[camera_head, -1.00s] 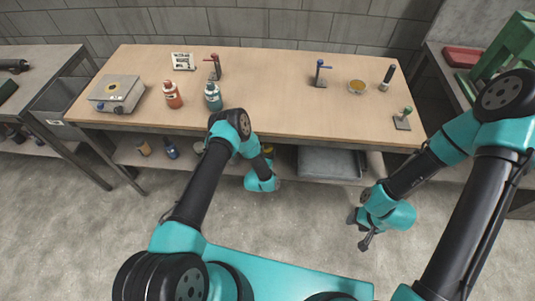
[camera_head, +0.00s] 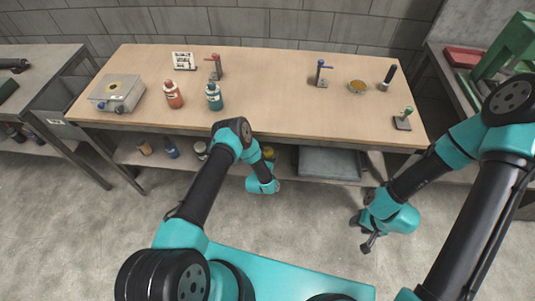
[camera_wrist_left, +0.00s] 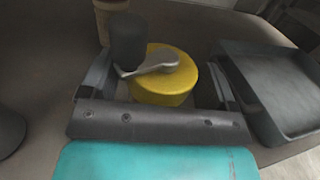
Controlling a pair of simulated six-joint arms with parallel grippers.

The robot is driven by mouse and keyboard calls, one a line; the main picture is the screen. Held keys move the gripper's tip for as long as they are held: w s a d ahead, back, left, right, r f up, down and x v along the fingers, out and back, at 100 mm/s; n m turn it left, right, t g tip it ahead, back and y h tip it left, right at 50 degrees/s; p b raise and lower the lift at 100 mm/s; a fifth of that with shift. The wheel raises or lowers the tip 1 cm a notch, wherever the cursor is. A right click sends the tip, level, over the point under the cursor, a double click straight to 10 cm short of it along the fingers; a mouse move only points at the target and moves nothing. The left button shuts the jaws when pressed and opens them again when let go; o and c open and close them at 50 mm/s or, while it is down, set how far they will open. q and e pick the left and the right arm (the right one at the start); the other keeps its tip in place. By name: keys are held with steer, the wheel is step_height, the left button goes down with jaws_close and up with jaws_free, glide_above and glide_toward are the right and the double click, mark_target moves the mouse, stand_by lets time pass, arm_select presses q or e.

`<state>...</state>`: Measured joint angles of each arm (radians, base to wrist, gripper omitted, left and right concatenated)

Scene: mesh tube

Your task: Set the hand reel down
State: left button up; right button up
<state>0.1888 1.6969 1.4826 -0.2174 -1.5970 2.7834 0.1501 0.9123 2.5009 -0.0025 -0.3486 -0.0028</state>
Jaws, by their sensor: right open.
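The hand reel, a yellow drum (camera_wrist_left: 165,88) with a grey crank and a dark knob, sits on the lower shelf (camera_wrist_left: 55,55) under the bench. In the head view only a bit of yellow (camera_head: 268,152) shows behind my left arm. My left gripper (camera_wrist_left: 160,75) is open. Its fingers stand on either side of the drum, with gaps between them and it. In the head view its fingers are hidden by the arm. My right gripper (camera_head: 366,232) is open and empty, low in front of the bench's right side.
A dark grey tray (camera_wrist_left: 270,90) lies on the shelf just right of the reel, and shows in the head view (camera_head: 330,163). Small containers (camera_head: 171,148) stand left on the shelf. The bench top (camera_head: 270,100) has a clear middle, with bottles and a scale (camera_head: 117,92) at left.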

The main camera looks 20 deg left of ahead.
arm_select(q)
steer(key=shift+o, duration=0.2)
steer(key=shift+r, duration=0.1)
steer(key=shift+s, duration=0.15)
steer(key=s, duration=1.1)
steer(key=shift+s+a, duration=0.2)
steer(key=shift+s, duration=0.15)
steer(key=shift+r, duration=0.1)
steer(key=s+a+r+m+g+h, duration=0.1)
steer(key=s+r+m+g, duration=0.7)
steer(key=m, duration=0.9)
steer(key=s+a+r+m+g+h, duration=0.1)
steer(key=s+r+m+g+h, duration=0.1)
steer(key=s+r+m+g, duration=0.7)
steer(key=s+r+m, duration=0.1)
steer(key=s+m, duration=0.2)
steer(key=m, duration=0.4)
steer(key=shift+a+m, duration=0.3)
steer(key=shift+m, duration=0.1)
